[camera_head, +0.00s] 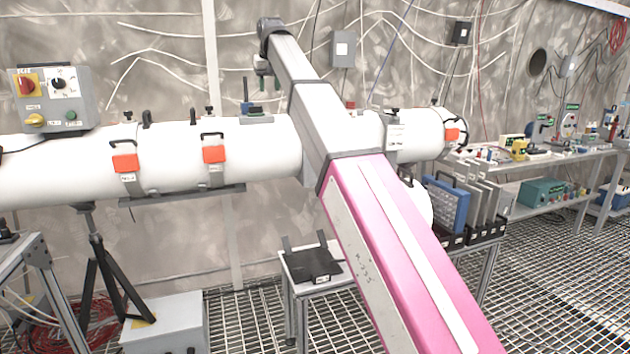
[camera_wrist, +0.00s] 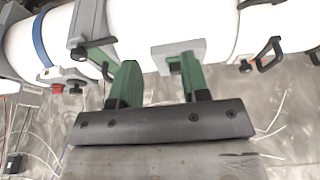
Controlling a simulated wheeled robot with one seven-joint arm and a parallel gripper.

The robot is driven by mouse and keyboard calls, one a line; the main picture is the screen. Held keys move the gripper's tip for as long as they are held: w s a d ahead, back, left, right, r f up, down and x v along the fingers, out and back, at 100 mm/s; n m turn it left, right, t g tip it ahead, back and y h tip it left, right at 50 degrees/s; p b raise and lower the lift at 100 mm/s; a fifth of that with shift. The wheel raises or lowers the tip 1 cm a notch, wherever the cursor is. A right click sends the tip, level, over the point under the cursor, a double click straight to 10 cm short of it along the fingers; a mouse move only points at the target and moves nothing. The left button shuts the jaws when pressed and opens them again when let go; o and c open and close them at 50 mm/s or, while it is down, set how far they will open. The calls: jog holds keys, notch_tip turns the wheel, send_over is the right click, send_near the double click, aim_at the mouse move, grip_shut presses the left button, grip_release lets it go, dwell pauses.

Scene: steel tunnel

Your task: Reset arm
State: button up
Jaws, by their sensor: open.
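My arm reaches up over a long white pipe (camera_head: 60,165) and bends down at its far end. My gripper (camera_head: 269,84) hangs there above and behind the pipe, small in the head view. In the wrist view my gripper (camera_wrist: 160,66) shows two green fingers standing apart, with nothing held between them. The white pipe (camera_wrist: 140,25) and its grey clamps lie beyond the fingertips. A grey block (camera_wrist: 178,52) appears close to the right finger; I cannot tell whether they touch. My arm hides part of the pipe in the head view.
A control box (camera_head: 52,98) sits on the pipe at left. Orange-tagged clamps (camera_head: 125,163) ring the pipe. A small table (camera_head: 318,285) with a black holder stands below, near a rack of panels (camera_head: 450,205). A workbench (camera_head: 555,155) stands right; grated floor (camera_head: 560,270) is open there.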

jog(key=s+d+f+m+g, duration=0.1)
jog(key=d+f, duration=0.5)
jog(key=f, duration=0.7)
jog(key=s+d+f, duration=0.1)
jog(key=d+f, duration=0.4)
jog(key=f, duration=0.8)
jog(key=s+d+f+m+g, duration=0.1)
jog(key=d+f, duration=0.5)
jog(key=f, duration=0.7)
jog(key=s+d+f, duration=0.5)
jog(key=s+f, duration=0.3)
jog(key=f, duration=0.1)
jog(key=s+d+f+m+g, duration=0.1)
jog(key=s+d+f, duration=0.5)
jog(key=s+f, duration=0.2)
jog(key=s+d+f+g+h, duration=0.1)
jog(key=s+d+f, duration=0.5)
jog(key=f, duration=0.6)
jog(key=s, duration=0.2)
jog(key=shift+s+f+m, duration=0.25)
jog(key=shift+s+m, duration=0.05)
jog(key=shift+m, duration=0.1)
